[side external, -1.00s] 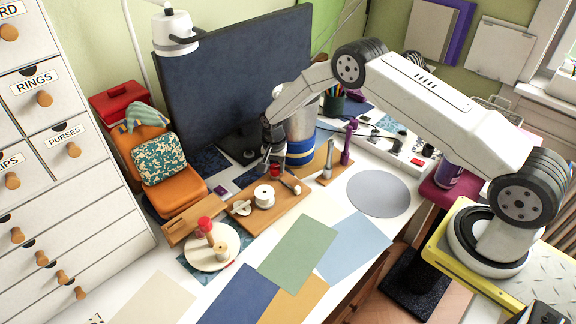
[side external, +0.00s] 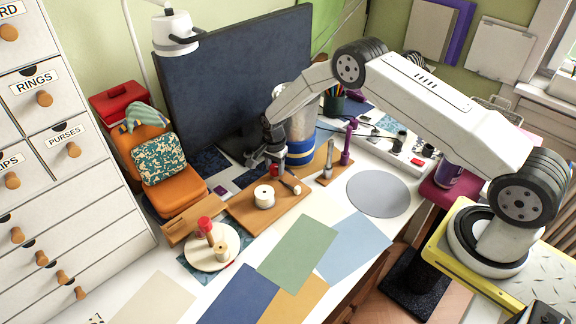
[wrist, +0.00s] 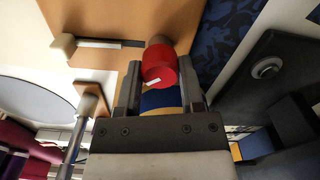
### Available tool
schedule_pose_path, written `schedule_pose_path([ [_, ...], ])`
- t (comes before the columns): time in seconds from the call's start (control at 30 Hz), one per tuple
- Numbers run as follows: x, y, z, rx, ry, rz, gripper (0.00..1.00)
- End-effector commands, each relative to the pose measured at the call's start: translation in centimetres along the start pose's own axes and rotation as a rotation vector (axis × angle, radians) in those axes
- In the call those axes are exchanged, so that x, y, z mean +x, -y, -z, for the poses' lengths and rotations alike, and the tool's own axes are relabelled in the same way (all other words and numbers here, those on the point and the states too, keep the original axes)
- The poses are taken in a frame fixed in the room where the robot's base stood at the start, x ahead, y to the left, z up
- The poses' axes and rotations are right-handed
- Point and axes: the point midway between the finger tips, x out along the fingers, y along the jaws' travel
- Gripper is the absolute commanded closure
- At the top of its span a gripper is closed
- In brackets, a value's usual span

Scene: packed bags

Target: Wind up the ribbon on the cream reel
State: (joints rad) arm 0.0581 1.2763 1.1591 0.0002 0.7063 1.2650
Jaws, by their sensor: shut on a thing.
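My gripper (side external: 270,164) points down just behind the reel. In the wrist view, my gripper (wrist: 160,76) has its two fingers on either side of a red cylinder (wrist: 158,66) and is shut on it. A rounded wooden part (wrist: 160,45) shows beyond the red cylinder. The red cylinder also shows below the gripper in the side view (side external: 274,170). Its lower end is hidden.
A dark panel (side external: 230,90) rises behind. Purple-topped tools (side external: 347,145) stand to the right. Flat coloured sheets (side external: 298,250) cover the front.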

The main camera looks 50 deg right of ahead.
Motion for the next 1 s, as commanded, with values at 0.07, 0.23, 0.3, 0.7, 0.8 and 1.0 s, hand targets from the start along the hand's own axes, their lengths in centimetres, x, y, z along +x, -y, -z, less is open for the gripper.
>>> schedule_pose_path([
  [0.07, 0.0, 0.0, 0.0, -0.001, -0.001, 0.001, 0.42],
  [0.23, 0.0, 0.0, 0.0, -0.001, -0.001, 0.001, 0.16],
  [0.3, 0.0, 0.0, 0.0, -0.001, 0.0, 0.001, 0.16],
  [0.7, -0.9, 0.1, 0.0, -0.002, -0.001, 0.001, 0.16],
  [0.8, -1.8, 0.1, 0.0, -0.001, -0.001, 0.002, 0.16],
  [1.0, -4.0, 0.1, 0.0, -0.001, -0.001, 0.002, 0.16],
])
